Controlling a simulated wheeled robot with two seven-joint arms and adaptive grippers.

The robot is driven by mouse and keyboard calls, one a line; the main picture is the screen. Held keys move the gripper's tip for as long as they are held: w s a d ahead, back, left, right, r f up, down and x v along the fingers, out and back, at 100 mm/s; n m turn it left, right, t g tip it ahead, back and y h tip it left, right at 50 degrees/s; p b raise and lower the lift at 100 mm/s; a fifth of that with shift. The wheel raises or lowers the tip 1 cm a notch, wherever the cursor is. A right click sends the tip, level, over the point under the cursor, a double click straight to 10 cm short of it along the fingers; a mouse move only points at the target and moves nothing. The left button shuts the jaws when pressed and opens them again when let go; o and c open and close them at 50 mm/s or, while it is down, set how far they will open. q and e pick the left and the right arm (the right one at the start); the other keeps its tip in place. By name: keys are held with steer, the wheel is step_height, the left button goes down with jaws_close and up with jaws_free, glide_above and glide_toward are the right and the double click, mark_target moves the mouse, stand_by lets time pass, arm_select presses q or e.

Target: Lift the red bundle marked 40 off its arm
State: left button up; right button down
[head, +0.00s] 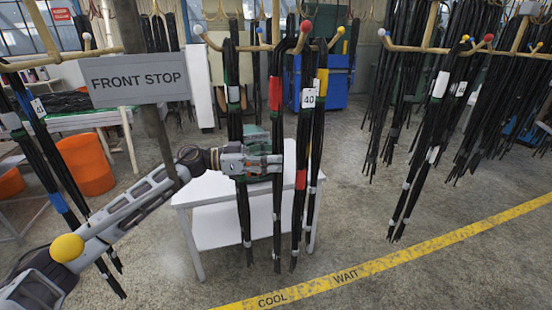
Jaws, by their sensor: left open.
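The tag marked 40 (308,98) hangs in front of dark hose strands below the red-tipped rack arm (306,27). A red band shows on a strand low under the tag (301,180), and another red band sits on the strand to its left (275,93). I cannot tell exactly which strands belong to the bundle marked 40. My left gripper (278,163) reaches in from the left at mid-height of the hoses. It is open, its tips overlapping the left red-banded strand in the picture; contact is unclear. My right gripper is not in view.
A yellow-banded bundle (321,82) hangs close on the right, a green-and-white-banded one (233,94) on the left. A white table (205,190) stands behind. The FRONT STOP sign (138,78) and its post stand left, near my arm. More bundles hang right; floor there is open.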

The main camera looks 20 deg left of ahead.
arm_select(q)
steer(key=v, duration=1)
steer(key=shift+a, duration=0.3)
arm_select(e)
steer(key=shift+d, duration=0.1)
arm_select(q)
steer(key=shift+s+r, duration=0.1)
steer(key=shift+a, duration=0.1)
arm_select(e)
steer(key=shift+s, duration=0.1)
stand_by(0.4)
